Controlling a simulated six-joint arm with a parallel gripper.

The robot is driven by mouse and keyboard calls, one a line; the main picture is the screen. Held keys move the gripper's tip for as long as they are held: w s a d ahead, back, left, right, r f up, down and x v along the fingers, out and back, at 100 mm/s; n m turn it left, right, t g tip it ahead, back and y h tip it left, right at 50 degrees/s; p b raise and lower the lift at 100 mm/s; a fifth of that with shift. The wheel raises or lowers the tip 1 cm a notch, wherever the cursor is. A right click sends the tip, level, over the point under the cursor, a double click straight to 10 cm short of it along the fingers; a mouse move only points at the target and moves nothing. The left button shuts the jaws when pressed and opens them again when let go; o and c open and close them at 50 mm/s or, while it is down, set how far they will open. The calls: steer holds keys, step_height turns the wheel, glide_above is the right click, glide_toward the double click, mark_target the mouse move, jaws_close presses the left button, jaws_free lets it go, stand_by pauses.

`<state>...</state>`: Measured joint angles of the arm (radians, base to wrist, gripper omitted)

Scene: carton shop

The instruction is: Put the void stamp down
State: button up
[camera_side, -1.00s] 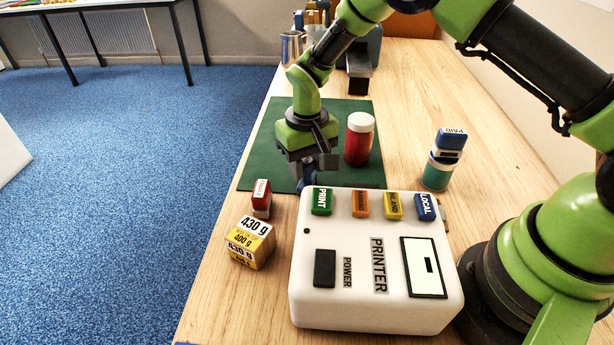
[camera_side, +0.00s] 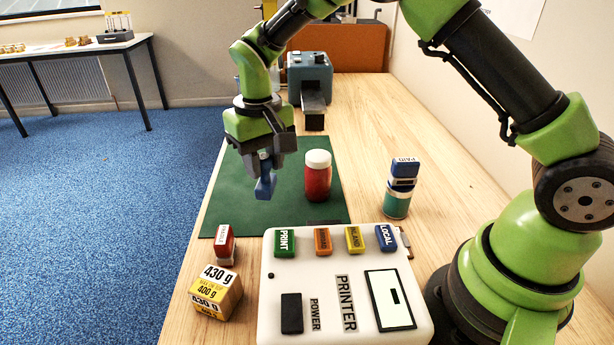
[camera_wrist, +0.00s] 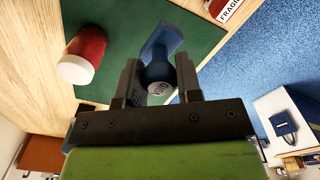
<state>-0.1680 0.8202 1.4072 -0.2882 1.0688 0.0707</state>
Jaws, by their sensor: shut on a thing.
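The void stamp (camera_side: 265,187) is a blue stamp with a block base and a rounded handle. My gripper (camera_side: 265,163) is shut on its handle and holds it over the green mat (camera_side: 235,208), apparently clear of it. The stamp's underside is hidden.
A red jar with a white lid (camera_side: 318,182) stands on the mat, right of the stamp. A blue stamp marked PAID (camera_side: 403,173) is atop a teal pot (camera_side: 397,203).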

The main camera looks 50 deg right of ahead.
mark_target(263, 156)
step_height(263, 156, up, 6)
steer(key=shift+f, duration=0.1)
steer(key=w+d+m, duration=0.1)
steer(key=d+m, duration=0.5)
steer(key=d, duration=0.9)
steer(key=s+d+m, duration=0.5)
steer(key=d, duration=0.6)
steer(key=s+d+m, duration=0.5)
steer(key=d, duration=0.6)
steer(key=shift+w+a+f, duration=0.1)
steer(key=shift+w+f, duration=0.05)
steer(key=shift+f, duration=3.7)
steer(key=shift+w+f, duration=0.1)
steer(key=shift+f, duration=3.75)
